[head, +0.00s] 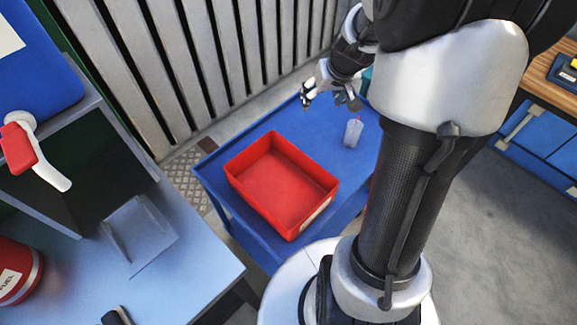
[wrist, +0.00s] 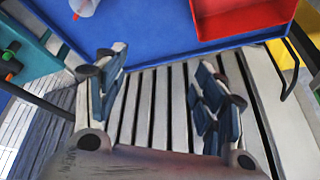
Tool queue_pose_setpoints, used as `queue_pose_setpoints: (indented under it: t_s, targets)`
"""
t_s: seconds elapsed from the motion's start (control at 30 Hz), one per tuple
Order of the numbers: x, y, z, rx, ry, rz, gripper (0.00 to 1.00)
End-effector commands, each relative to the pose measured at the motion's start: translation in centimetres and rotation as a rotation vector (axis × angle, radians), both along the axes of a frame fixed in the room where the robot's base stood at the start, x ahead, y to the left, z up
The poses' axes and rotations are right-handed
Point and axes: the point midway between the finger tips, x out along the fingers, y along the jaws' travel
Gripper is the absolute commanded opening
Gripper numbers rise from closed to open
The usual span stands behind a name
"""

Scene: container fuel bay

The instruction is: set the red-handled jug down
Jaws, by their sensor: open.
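The jug (head: 353,133), small, pale and translucent with a red part at its top, stands on the blue cart top (head: 240,145), right of the red tray. It appears upright. In the wrist view, only part of the jug (wrist: 84,8) shows at the top left edge. My gripper (head: 331,97) is open and empty above the far part of the cart, behind the jug and apart from it. In the wrist view, the fingers of my gripper (wrist: 165,78) are spread over the pale slatted wall with nothing between them.
An open, empty red tray (head: 280,185) takes up the cart's middle. A ribbed wall (head: 185,60) stands close behind the cart. At left are a blue container (head: 45,65) with a red-handled tap (head: 18,148) and a grey bench (head: 180,265). A wooden-topped blue cabinet (head: 545,125) stands at right.

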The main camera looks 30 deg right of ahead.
Motion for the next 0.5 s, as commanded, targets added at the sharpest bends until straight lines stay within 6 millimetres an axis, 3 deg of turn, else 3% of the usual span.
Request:
queue_pose_setpoints:
  t_s: [0.03, 0.2, 0.4, 0.5]
  targets:
    - [-0.4, 2.8, 2.3, 0.000, -0.009, 0.039, 0.64]
    - [-3.8, 10.7, 7.3, 0.006, -0.005, 0.133, 0.64]
    - [-10.2, 17.7, 11.0, -0.005, 0.008, 0.223, 0.64]
    - [-13.8, 20.1, 11.9, -0.019, 0.014, 0.256, 0.64]
